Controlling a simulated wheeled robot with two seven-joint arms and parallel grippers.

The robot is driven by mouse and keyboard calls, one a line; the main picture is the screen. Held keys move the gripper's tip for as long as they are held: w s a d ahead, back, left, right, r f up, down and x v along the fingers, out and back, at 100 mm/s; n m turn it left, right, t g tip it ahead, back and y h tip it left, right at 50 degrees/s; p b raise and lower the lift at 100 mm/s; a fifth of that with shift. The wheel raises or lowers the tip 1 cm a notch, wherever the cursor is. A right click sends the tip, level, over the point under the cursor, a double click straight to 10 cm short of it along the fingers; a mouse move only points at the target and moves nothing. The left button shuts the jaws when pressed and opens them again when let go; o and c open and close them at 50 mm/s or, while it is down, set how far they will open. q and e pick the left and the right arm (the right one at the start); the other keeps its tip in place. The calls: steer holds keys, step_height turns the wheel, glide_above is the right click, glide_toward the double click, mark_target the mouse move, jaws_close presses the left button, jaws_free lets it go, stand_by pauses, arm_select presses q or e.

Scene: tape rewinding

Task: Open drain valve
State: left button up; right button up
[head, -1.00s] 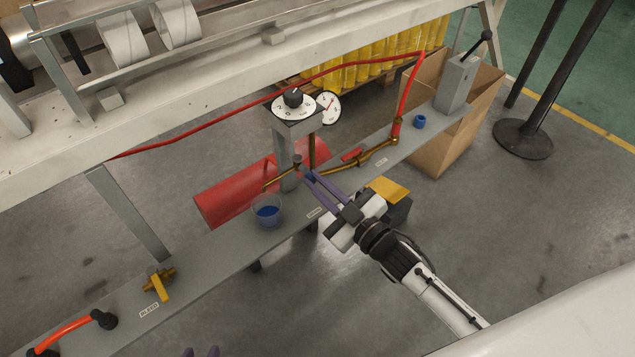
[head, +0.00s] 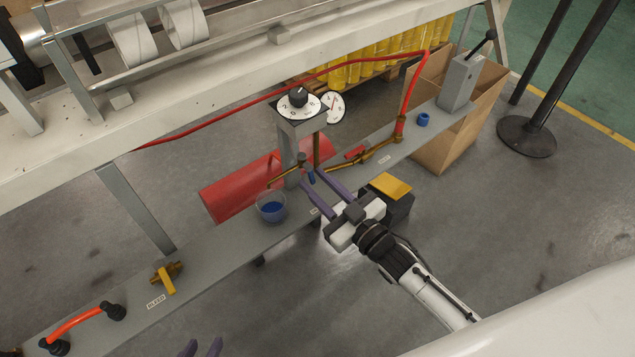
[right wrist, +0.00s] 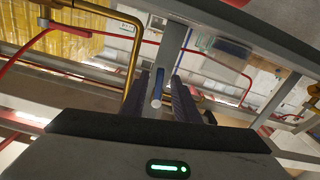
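The drain valve's small blue handle (head: 311,177) hangs at the brass pipe by the grey post, above the bench rail. My right gripper (head: 314,180) has its two purple fingers apart, one on each side of the handle. In the right wrist view, the blue handle (right wrist: 158,88) with its pale round end stands between the dark fingers, nearer the left one; I cannot tell whether it touches. A clear cup (head: 271,207) with blue liquid stands below the brass spout. My left gripper (head: 203,348) shows only its two separated fingertips at the bottom edge, empty.
A dial and gauge (head: 299,102) top the post. A yellow-handled bleed valve (head: 166,278) and an orange handle (head: 78,321) are on the rail (head: 221,243) at left. A black box with a yellow top (head: 390,187) is beside my right gripper. A red hose (head: 240,107) crosses behind.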

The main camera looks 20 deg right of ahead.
arm_select(q)
steer(key=shift+r+p, duration=0.6)
arm_select(e)
steer(key=v, duration=1)
steer(key=shift+s, duration=0.1)
